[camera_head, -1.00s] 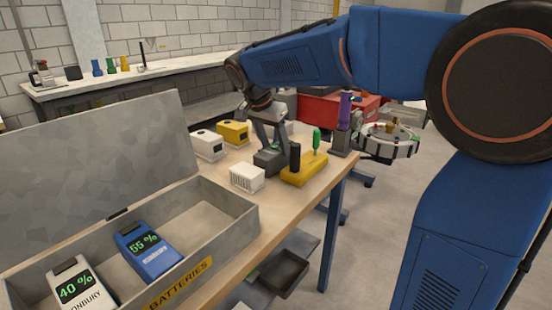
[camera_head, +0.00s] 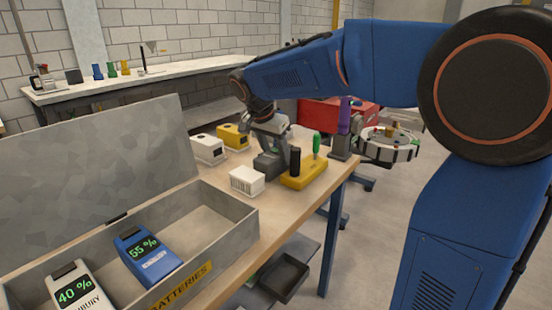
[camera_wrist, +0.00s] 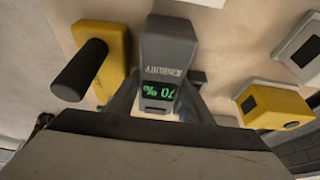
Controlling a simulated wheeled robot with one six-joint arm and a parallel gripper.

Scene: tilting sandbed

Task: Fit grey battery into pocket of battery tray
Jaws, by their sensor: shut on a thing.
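The grey battery (camera_head: 269,164) is in my gripper (camera_head: 268,140) over the far part of the wooden table. In the wrist view the battery (camera_wrist: 162,62) shows a green 70 % display, and my gripper's fingers (camera_wrist: 158,100) are shut on its sides. I cannot tell whether it touches the table. The battery tray (camera_head: 238,232), a grey open box labelled BATTERIES, is at the near left. A white battery (camera_head: 75,287) marked 40 % and a blue battery (camera_head: 146,254) marked 55 % lie in it. Bare floor shows to the right of the blue one.
A yellow holder (camera_head: 303,176) with black and green upright handles is close to the right of the battery. A white slotted block (camera_head: 246,180) is just in front. White (camera_head: 208,148) and yellow (camera_head: 232,135) boxes stand behind. The tray's raised lid (camera_head: 95,160) stands at the back left.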

